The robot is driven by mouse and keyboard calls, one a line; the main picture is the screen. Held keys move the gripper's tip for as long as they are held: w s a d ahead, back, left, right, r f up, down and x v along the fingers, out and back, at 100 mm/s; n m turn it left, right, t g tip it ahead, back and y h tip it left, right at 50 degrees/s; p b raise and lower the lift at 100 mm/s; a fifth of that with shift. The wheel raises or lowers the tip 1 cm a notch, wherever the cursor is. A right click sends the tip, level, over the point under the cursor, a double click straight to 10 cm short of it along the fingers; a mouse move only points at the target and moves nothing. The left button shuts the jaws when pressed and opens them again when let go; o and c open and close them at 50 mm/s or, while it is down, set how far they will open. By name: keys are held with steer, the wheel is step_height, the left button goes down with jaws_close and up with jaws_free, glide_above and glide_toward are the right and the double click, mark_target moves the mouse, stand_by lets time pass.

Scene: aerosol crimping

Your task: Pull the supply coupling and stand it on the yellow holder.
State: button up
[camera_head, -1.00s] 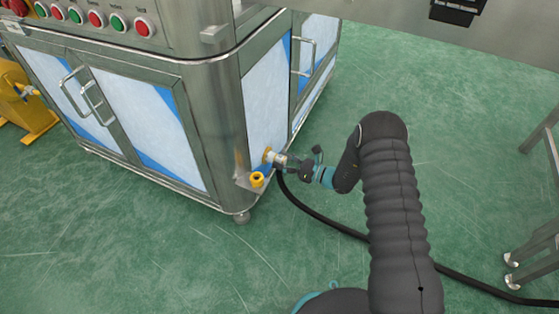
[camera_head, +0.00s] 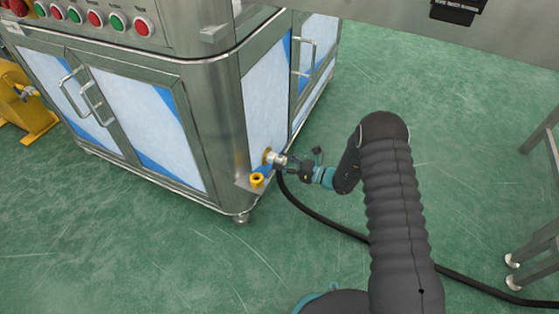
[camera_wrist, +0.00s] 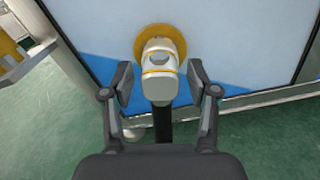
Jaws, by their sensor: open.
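The supply coupling (camera_wrist: 160,80) is a pale cylinder with yellow bands, seated against a round yellow flange (camera_wrist: 160,42) on the machine's side panel. A black hose hangs down from it. My gripper (camera_wrist: 158,84) is open, with one finger on each side of the coupling and a gap showing at both sides. In the head view my gripper (camera_head: 284,162) is at the panel and partly covers the coupling (camera_head: 272,157). The yellow holder (camera_head: 257,180) is a small ring on a bracket at the machine's lower corner, left of and below the coupling. It appears empty.
The steel machine cabinet (camera_head: 215,120) stands at the left, with buttons above. The black hose (camera_head: 325,221) runs across the green floor to the right. A steel frame (camera_head: 540,250) stands at the right edge. A yellow unit (camera_head: 25,105) is at far left.

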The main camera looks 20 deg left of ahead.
stand_by(0.8)
jaws_close()
steer(key=shift+d, duration=0.15)
steer(key=shift+s+d, duration=0.2)
steer(key=shift+d, duration=2.6)
steer(key=shift+d, duration=0.15)
